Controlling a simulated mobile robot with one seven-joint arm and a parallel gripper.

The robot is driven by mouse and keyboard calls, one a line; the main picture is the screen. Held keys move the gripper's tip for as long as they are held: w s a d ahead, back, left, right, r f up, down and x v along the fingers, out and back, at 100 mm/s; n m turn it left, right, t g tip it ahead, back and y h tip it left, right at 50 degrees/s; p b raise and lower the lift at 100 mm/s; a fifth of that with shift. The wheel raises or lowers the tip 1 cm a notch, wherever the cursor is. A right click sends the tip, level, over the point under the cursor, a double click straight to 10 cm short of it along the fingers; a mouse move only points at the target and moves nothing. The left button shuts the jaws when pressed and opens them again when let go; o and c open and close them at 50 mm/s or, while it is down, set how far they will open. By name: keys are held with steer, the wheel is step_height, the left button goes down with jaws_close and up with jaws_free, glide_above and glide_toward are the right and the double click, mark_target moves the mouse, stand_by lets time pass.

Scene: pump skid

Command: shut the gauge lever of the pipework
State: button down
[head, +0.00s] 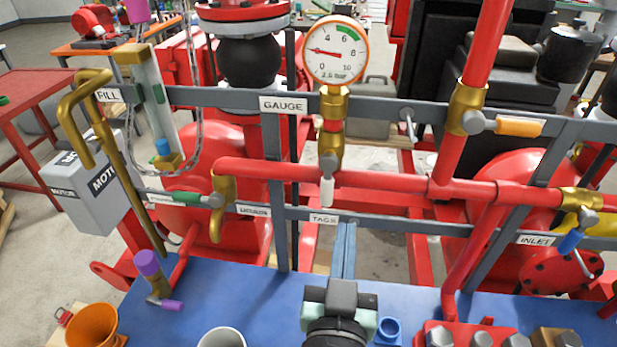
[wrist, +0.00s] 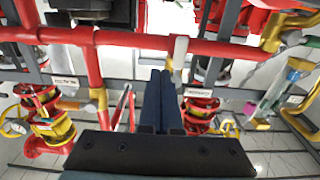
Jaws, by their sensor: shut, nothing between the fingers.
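The gauge lever (head: 327,190) has a short white handle hanging straight down from a grey hub, in line with the brass valve (head: 334,140) under the round gauge (head: 337,52). In the wrist view the pale lever (wrist: 181,50) crosses the red pipe, just right of and beyond my fingertips. My gripper (head: 344,230) is shut and empty, its slim blue-grey fingers side by side. In the head view its tips are below and slightly right of the lever, apart from it. The wrist view shows the shut fingers (wrist: 160,78) too.
A red horizontal pipe (head: 385,182) runs behind the lever, with grey rails (head: 390,226) below and above. Other levers are a green one (head: 187,198) to the left, an orange one (head: 518,127) and a blue one (head: 570,242) to the right. Cups and fittings stand on the blue bench (head: 250,300).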

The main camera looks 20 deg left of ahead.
mark_target(330, 197)
steer(key=shift+p+x, duration=0.7)
steer(key=shift+x, duration=4.05)
steer(key=shift+s+a+f, duration=0.2)
steer(key=shift+a+f, duration=0.15)
steer(key=shift+a, duration=0.2)
steer(key=shift+s+a+f, duration=0.1)
steer(key=shift+s+a, duration=0.05)
steer(key=shift+a, duration=0.25)
steer(key=shift+s+a+f, duration=0.15)
steer(key=shift+a, duration=0.3)
steer(key=shift+s+a+r, duration=0.2)
steer(key=shift+a, duration=0.5)
steer(key=shift+s+a+r, duration=0.2)
steer(key=shift+a+r, duration=0.05)
steer(key=shift+a, duration=0.45)
steer(key=shift+s+a+r, duration=0.2)
steer(key=shift+a, duration=0.5)
steer(key=s+r, duration=0.1)
steer(key=s, duration=0.8)
steer(key=shift+d+r, duration=0.25)
steer(key=shift+d, duration=0.15)
